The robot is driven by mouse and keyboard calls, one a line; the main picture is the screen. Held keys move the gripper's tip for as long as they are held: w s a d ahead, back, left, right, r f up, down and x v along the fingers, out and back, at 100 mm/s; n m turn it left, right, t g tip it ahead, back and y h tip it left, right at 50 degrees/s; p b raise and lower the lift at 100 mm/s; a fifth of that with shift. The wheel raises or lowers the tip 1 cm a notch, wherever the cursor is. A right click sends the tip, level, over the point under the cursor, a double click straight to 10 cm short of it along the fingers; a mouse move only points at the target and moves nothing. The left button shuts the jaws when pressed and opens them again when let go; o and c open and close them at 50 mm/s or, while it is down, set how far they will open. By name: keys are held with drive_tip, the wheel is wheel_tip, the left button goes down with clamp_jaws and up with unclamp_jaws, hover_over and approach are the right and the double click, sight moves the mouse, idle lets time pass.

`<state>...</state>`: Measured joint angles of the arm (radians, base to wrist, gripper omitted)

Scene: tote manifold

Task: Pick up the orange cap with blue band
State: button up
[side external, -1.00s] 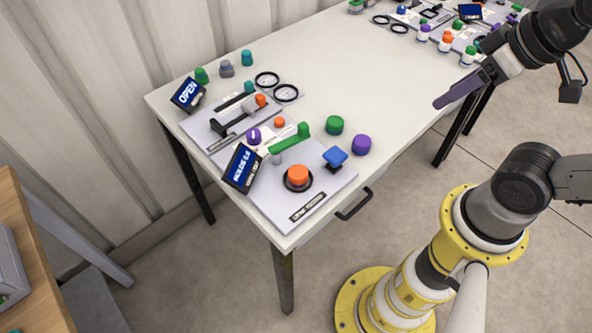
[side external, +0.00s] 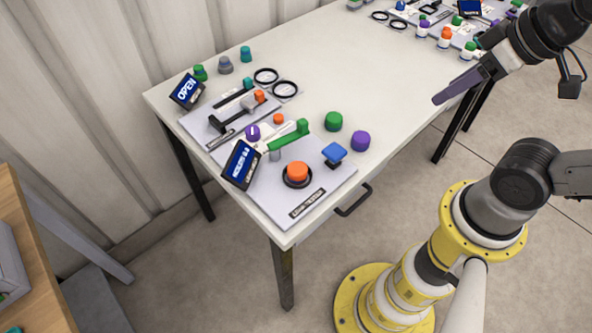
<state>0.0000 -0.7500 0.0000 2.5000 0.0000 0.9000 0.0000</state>
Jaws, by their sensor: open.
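An orange-topped piece with a pale lower part (side external: 446,37) stands at the far right of the white table, between a purple-topped one (side external: 424,26) and a green-topped one (side external: 467,51). It is too small here to tell whether it has a blue band. My gripper (side external: 437,100) hangs in the air over the table's right edge, to the lower left of those pieces in the picture. Its purple fingers overlap in this view. It is open, and nothing shows between the fingers.
A near panel holds a big orange button (side external: 297,172), a green lever (side external: 290,138) and a blue knob (side external: 334,153). Green (side external: 333,121) and purple (side external: 359,141) caps stand beside it. Black rings (side external: 266,76) lie farther back. The table's middle (side external: 350,70) is clear.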

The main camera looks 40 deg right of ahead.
idle(0.4)
drive_tip(key=o, duration=0.5)
